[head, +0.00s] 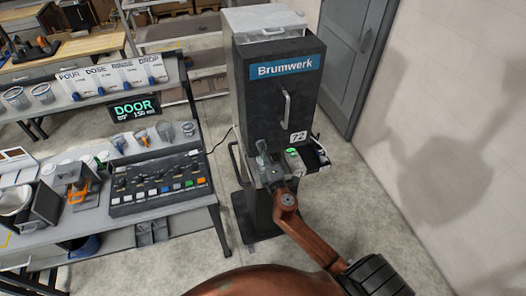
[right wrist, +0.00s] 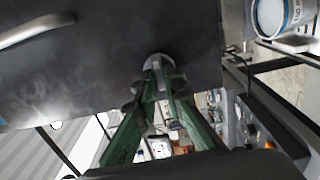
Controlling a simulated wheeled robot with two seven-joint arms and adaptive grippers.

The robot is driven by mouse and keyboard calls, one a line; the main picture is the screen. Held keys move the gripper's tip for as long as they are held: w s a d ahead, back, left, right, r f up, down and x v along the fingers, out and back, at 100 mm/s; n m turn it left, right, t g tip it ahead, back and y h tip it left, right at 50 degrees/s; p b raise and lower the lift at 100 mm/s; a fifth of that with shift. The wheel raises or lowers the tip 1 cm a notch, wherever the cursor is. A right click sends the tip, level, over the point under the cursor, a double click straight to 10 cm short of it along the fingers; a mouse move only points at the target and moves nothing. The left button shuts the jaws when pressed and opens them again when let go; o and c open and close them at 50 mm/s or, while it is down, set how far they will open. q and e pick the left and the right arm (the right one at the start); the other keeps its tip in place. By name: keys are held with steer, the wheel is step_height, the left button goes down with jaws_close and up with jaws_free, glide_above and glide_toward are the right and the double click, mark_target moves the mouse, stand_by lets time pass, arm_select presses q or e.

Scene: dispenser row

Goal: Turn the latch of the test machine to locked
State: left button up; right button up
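The test machine (head: 258,95) is a dark box with a blue "Brumwerk" sign, standing upright right of the bench. A vertical bar handle (head: 287,108) is on its front; it also shows in the right wrist view (right wrist: 35,30). My right gripper (head: 264,152) is at the lower left of this front. In the right wrist view its green fingers (right wrist: 160,82) close in around the latch (right wrist: 158,61), a small grey round-based part on the dark panel. The fingers hide much of the latch, so its exact angle is unclear. My left gripper is not in view.
A bench on the left holds a button panel (head: 160,182), cups and a "DOOR" display (head: 134,108). A small unit with a green light (head: 292,153) sits right of my gripper. A grey door (head: 355,55) and wall are at right. Floor between machine and wall is clear.

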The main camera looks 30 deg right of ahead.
steer(key=o, duration=0.4)
steer(key=shift+a, duration=0.1)
steer(key=shift+o, duration=0.2)
steer(key=v, duration=1.2)
